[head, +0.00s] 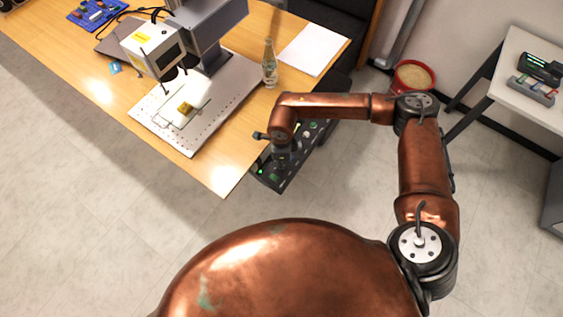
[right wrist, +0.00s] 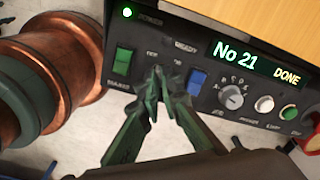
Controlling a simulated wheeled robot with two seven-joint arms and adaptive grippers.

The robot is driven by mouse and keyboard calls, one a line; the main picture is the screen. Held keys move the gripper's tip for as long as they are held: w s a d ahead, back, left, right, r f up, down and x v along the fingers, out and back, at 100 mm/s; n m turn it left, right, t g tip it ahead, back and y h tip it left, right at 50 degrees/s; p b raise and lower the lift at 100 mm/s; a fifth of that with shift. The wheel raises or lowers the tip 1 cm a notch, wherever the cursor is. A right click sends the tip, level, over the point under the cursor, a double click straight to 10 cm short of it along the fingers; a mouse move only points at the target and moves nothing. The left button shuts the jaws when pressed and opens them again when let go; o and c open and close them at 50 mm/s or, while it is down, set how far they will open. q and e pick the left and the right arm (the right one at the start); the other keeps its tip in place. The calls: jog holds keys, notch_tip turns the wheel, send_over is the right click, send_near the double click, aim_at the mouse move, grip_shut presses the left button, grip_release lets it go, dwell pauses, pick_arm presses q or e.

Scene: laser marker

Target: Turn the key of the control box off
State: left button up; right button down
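The control box (head: 270,176) hangs under the table's front right corner in the head view. Its dark panel (right wrist: 215,113) fills much of the right wrist view. My right gripper (right wrist: 158,82) has its fingertips together at the key spot, below the OFF and ON labels. The fingers cover the key, so its angle is hidden. They look closed around it. In the head view, my right gripper (head: 284,160) is in front of the box, partly hidden by its own wrist. My left gripper is in neither view.
A green rocker switch (right wrist: 122,62) and a blue switch (right wrist: 197,82) flank the fingers closely. A grey knob (right wrist: 232,97) and a white button (right wrist: 264,104) sit to the right. The lit display (right wrist: 236,54) reads No 21 and DONE. The wooden table (head: 228,172) overhangs the box. A bottle (head: 269,66) stands on it.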

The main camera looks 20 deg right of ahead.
jog(key=shift+n, duration=1.1)
jog(key=c, duration=2.2)
grip_release()
jog(key=shift+o, duration=0.2)
notch_tip(320, 180, up, 12)
